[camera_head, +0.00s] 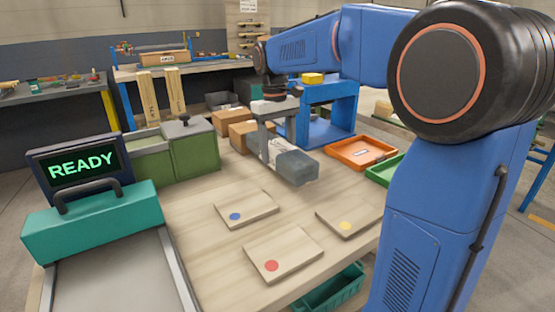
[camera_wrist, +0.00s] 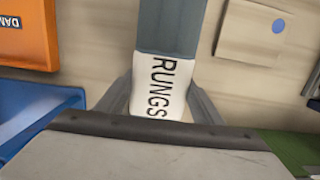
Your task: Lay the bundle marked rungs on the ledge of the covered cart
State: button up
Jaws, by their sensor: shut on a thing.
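The bundle marked rungs (camera_head: 296,167) is a grey-blue block with a white band. In the wrist view its band (camera_wrist: 160,78) reads RUNGS. My gripper (camera_head: 268,148) points down over the middle of the wooden bench and is shut on the bundle. In the wrist view its fingers (camera_wrist: 160,100) stand on both sides of the white band. The gap between bundle and bench top is hard to judge. I cannot make out a covered cart or its ledge for sure in either view.
The bench (camera_head: 205,250) bears thin boards with blue (camera_head: 262,204), red (camera_head: 300,248) and yellow (camera_head: 340,222) dots. A READY screen (camera_head: 82,168), teal case (camera_head: 95,222) and green lidded box (camera_head: 195,150) stand left. An orange tray (camera_head: 388,153) and blue stand (camera_head: 345,120) are right and behind.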

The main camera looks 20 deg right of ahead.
jog(key=shift+f, duration=1.55)
jog(key=o, duration=1.4)
jog(key=shift+f, duration=0.15)
jog(key=o, duration=0.4)
jog(key=shift+o, duration=0.2)
